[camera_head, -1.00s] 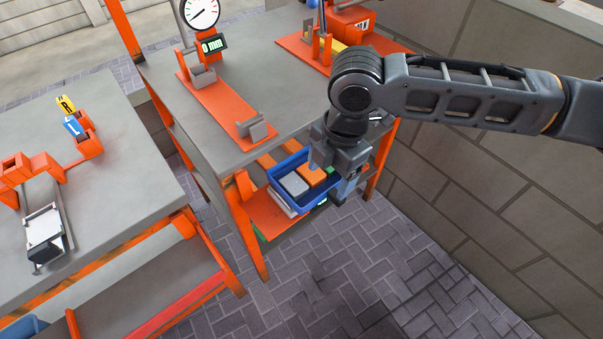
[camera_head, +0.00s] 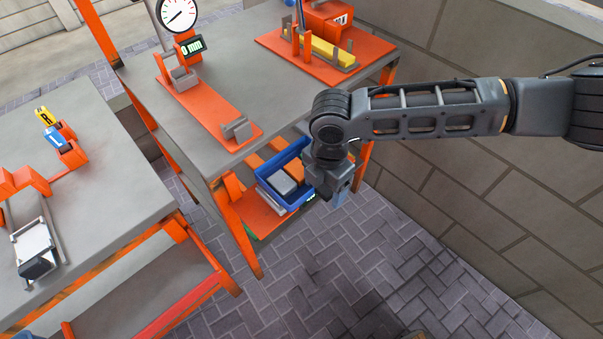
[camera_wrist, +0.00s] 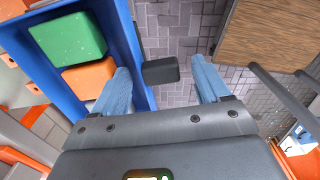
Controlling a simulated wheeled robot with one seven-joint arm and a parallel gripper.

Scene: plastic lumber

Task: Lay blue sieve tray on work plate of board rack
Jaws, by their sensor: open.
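A blue tray (camera_head: 268,200) sits on the lower shelf of the orange-framed bench and holds grey, orange and green blocks. In the wrist view the tray (camera_wrist: 127,35) fills the left side. A dark grey piece (camera_wrist: 160,71), perhaps its handle, juts from its wall between my finger tips. My gripper (camera_head: 337,196) is open at the tray's right end. In the wrist view my gripper (camera_wrist: 163,82) has one finger close to the tray wall and the other over the floor. I see no clear contact. I cannot tell which part is the work plate of the board rack.
The bench top (camera_head: 255,75) above the tray carries a dial gauge (camera_head: 178,14) on an orange base. Another workbench (camera_head: 105,195) stands left. A block wall (camera_head: 470,215) is on the right. A wooden panel (camera_wrist: 270,35) shows in the wrist view.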

